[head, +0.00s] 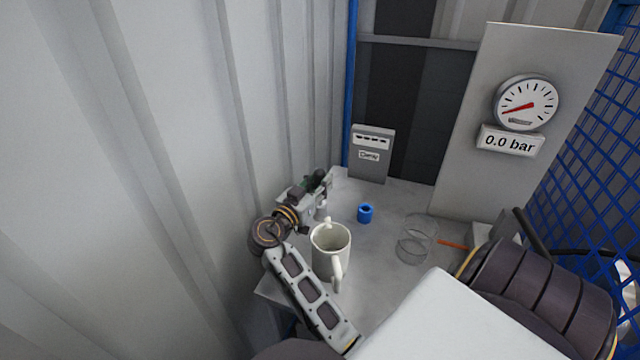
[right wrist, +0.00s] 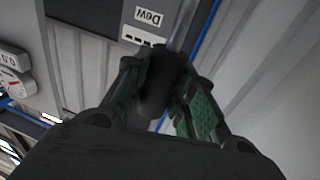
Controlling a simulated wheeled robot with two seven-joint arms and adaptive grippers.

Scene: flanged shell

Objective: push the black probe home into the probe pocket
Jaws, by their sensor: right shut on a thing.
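My right gripper (head: 312,190) is at the left side of the grey bench, close to the ribbed wall. In the right wrist view its green-padded fingers (right wrist: 168,90) are shut on the black probe (right wrist: 158,88). A thin metal rod (right wrist: 184,25) runs from the probe's far end. In the head view the probe's dark end (head: 320,174) shows at the fingers. A small pale metal piece (head: 321,211) shows just below the gripper. I cannot make out the probe pocket, nor whether the probe touches it. My left gripper is not in view.
A cream mug (head: 330,252) stands just in front of the gripper. A grey meter box (head: 371,155) stands behind. A pressure gauge (head: 526,103) reads 0.0 bar.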

